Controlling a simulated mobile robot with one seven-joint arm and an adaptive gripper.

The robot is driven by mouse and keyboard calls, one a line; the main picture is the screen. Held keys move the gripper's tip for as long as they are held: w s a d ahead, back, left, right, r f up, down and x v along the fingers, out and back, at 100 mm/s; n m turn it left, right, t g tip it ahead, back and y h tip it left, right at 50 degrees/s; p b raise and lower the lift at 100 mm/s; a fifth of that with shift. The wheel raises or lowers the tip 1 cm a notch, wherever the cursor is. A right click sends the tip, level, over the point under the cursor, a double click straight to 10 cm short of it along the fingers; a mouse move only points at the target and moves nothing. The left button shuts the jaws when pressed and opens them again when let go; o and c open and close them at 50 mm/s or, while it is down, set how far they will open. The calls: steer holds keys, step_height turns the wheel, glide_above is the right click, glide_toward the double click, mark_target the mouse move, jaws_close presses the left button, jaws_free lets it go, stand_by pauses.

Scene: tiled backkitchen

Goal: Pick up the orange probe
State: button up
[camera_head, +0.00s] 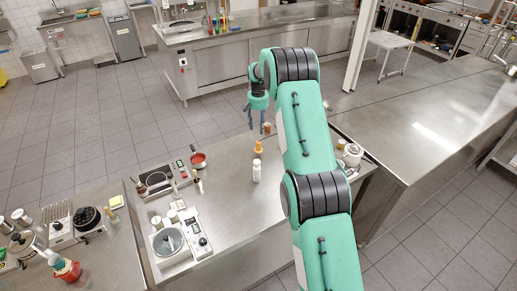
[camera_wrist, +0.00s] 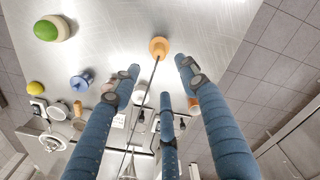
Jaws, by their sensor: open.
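My gripper (camera_head: 256,128) hangs down over the far part of the steel counter in the head view, with its blue fingers spread and nothing between them. In the wrist view, the gripper (camera_wrist: 160,77) shows three blue fingers apart. An orange piece with a thin dark rod, which looks like the orange probe (camera_wrist: 159,47), shows just beyond the fingertips and apart from them. In the head view, a small orange item (camera_head: 258,147) stands on the counter just nearer than the fingers; I cannot tell for sure that it is the same piece.
A white bottle (camera_head: 257,171) stands on the steel counter (camera_head: 228,190). A small orange-brown cup (camera_head: 266,128) is beside the fingers. A green-topped item (camera_wrist: 50,28) shows in the wrist view.

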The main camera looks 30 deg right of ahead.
mark_target(259, 142)
steer(key=shift+f, duration=3.6)
steer(key=shift+s+f+p, duration=0.15)
steer(key=shift+f+p, duration=0.45)
steer(key=shift+f, duration=2)
steer(key=shift+c, duration=0.5)
jaws_close()
